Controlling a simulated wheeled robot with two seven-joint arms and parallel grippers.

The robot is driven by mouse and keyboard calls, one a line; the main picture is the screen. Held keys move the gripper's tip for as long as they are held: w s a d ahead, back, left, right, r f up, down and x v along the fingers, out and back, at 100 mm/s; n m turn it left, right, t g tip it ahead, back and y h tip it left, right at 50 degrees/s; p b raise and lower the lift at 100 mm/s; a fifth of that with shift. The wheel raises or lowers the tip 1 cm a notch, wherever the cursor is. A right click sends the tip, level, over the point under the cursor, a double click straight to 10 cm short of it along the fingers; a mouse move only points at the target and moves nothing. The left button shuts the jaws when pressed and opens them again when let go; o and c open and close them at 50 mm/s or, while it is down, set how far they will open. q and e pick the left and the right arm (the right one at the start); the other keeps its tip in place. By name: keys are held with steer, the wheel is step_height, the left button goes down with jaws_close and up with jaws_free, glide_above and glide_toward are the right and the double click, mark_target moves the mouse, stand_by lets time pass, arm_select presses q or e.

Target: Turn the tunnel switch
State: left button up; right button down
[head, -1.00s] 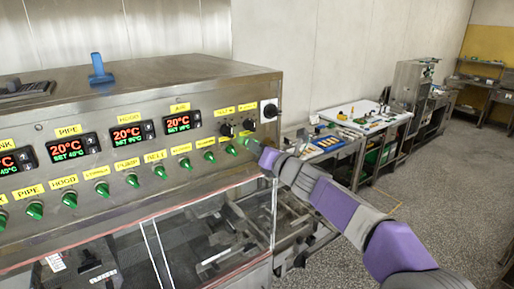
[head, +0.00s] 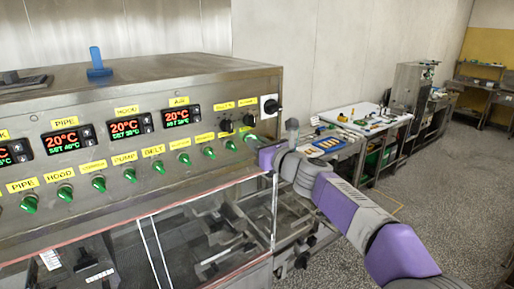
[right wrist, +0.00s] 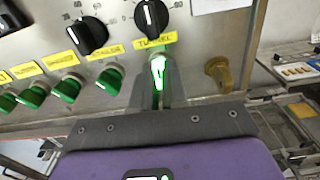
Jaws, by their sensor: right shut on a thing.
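The tunnel switch (right wrist: 157,72) is a green knob below the yellow TUNNEL label (right wrist: 155,40) in the right wrist view. It glows bright green, and its handle points nearly straight up in that picture, while the neighbouring green knobs tilt. My right gripper (right wrist: 158,90) is shut on it, one grey finger on each side. In the head view, the switch (head: 250,137) is the rightmost green knob on the steel panel, partly hidden by my right gripper (head: 256,143). My left gripper is not in view.
A black rotary switch (head: 271,106) sits at the panel's right edge. A clear-walled opening lies below. Worktables (head: 372,120) stand behind at right.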

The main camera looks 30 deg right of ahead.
steer(key=n+b, duration=0.2)
steer(key=n, duration=0.4)
steer(key=shift+a, duration=0.1)
stand_by(0.6)
steer(key=c, duration=1.2)
jaws_free()
steer(key=shift+o, duration=0.2)
steer(key=shift+s, duration=0.1)
steer(key=s+b, duration=0.2)
steer(key=s, duration=0.5)
steer(key=shift+s+d, duration=0.2)
steer(key=shift+d, duration=0.1)
